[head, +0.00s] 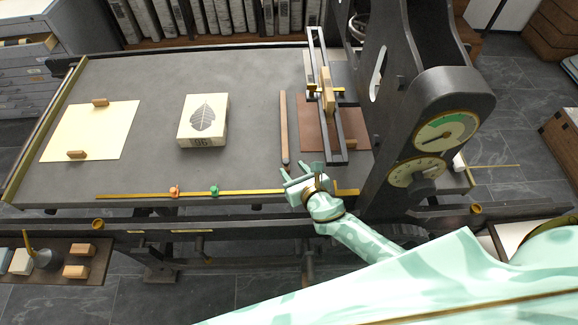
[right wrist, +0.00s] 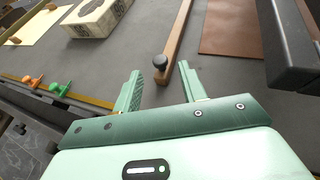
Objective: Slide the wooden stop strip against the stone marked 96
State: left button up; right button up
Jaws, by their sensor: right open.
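The wooden stop strip (head: 284,125) lies lengthwise on the grey press bed, right of the stone and apart from it. It also shows in the right wrist view (right wrist: 178,38), with a dark round knob (right wrist: 160,62) at its near end. The stone marked 96 (head: 203,121) is a pale block with a leaf print on top; its side shows in the right wrist view (right wrist: 98,17). My right gripper (head: 297,168) is open at the strip's near end. In the right wrist view its fingers (right wrist: 160,82) stand either side of the knob end, nearer the camera. My left gripper is out of view.
A cream sheet (head: 92,125) with two wooden blocks lies at the bed's left. A brass rail (head: 245,192) with orange and green markers runs along the front edge. A brown pad (head: 312,141) under a dark frame lies right of the strip. Bare bed separates stone and strip.

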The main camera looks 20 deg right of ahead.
aim_at(286, 161)
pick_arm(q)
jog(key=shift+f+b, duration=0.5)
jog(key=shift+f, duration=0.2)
pick_arm(e)
jog(key=shift+x, duration=1.8)
jog(key=shift+c, duration=0.3)
